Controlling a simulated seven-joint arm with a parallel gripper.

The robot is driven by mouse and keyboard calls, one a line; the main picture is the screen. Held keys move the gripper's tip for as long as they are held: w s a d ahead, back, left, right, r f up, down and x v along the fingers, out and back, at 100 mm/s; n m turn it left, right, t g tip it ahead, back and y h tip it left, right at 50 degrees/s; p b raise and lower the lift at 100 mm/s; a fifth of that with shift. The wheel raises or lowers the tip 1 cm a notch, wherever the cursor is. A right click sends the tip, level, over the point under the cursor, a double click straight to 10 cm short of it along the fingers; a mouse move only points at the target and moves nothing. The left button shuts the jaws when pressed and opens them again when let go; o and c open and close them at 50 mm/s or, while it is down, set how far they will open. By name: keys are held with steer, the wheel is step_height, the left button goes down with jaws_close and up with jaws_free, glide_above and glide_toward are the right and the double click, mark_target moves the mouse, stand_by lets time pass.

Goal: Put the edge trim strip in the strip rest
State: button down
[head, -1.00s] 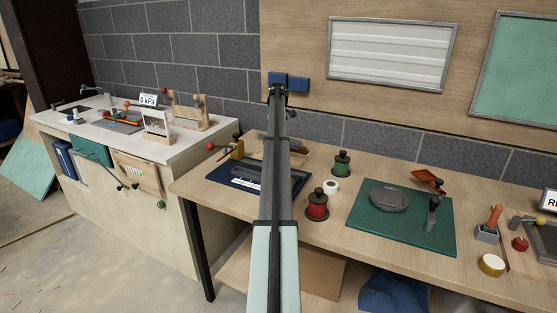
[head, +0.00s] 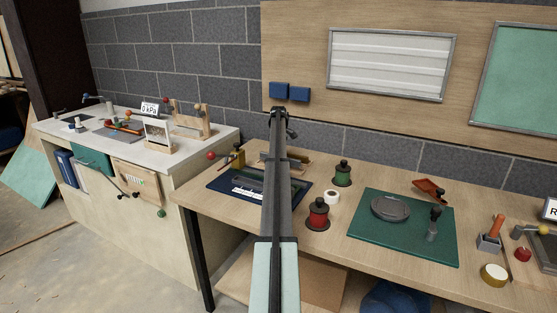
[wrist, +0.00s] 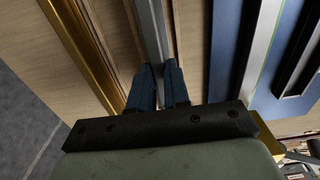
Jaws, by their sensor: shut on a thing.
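My gripper (wrist: 156,75) is shut on a long grey strip, which I take as the edge trim strip (wrist: 149,25). The strip runs up between the two blue fingers and out of the top of the wrist view. In the head view my own arm hides the gripper and the held strip. In the head view a low wooden piece (head: 298,159) shows partly behind my arm at the back of the bench.
A dark blue mat (head: 226,183) with metal pieces lies left of my arm; it also shows in the wrist view (wrist: 222,70). A green mat (head: 375,240) lies beyond.

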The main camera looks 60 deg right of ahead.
steer(key=shift+f, duration=1.25)
steer(key=shift+f, duration=0.15)
steer(key=c, duration=1.1)
jaws_free()
step_height(320, 180, up, 12)
steer(key=shift+a, duration=0.1)
